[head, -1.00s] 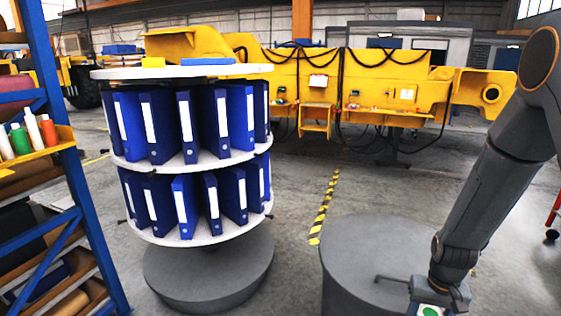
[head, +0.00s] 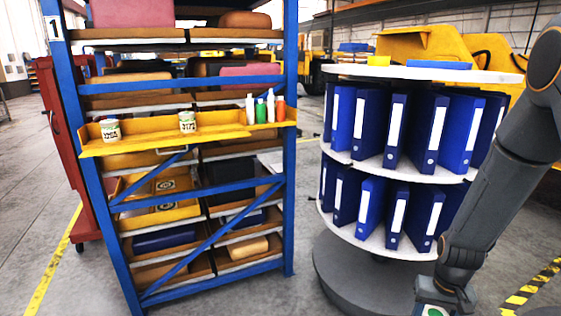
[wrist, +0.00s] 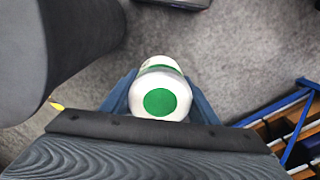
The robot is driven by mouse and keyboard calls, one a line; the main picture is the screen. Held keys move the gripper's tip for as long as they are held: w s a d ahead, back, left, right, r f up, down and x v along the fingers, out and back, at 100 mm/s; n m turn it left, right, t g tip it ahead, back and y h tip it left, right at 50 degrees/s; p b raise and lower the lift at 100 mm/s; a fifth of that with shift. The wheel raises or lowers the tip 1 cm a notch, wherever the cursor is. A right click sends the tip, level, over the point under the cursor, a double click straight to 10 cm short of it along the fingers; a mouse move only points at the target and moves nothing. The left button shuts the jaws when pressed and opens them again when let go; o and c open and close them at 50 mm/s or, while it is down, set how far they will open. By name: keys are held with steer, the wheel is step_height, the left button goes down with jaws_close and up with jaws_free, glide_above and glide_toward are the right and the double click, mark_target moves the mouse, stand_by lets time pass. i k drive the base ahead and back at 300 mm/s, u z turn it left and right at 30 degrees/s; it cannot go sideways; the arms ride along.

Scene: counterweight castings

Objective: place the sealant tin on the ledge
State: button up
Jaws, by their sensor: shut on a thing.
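My gripper (wrist: 160,88) is shut on a white, round tin (wrist: 148,104) with a green disc on the end facing the wrist camera. I take this to be the sealant tin; no label on it can be read. The ledge (head: 220,133) is a long yellow shelf on the front of the blue rack, left of my arm in the head view. The gripper is apart from the ledge, low at the bottom edge of the head view, where its fingers are cut off.
On the ledge stand a labelled tin (head: 110,130) at the left, another labelled tin (head: 187,122) near the middle, and several bottles (head: 262,108) at the right end. Bare ledge lies between them. A round carousel of blue binders (head: 396,130) stands right of the rack.

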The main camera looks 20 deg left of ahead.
mark_target(223, 127)
steer(key=u, duration=0.75)
steer(key=i, duration=1.45)
steer(key=u, duration=0.55)
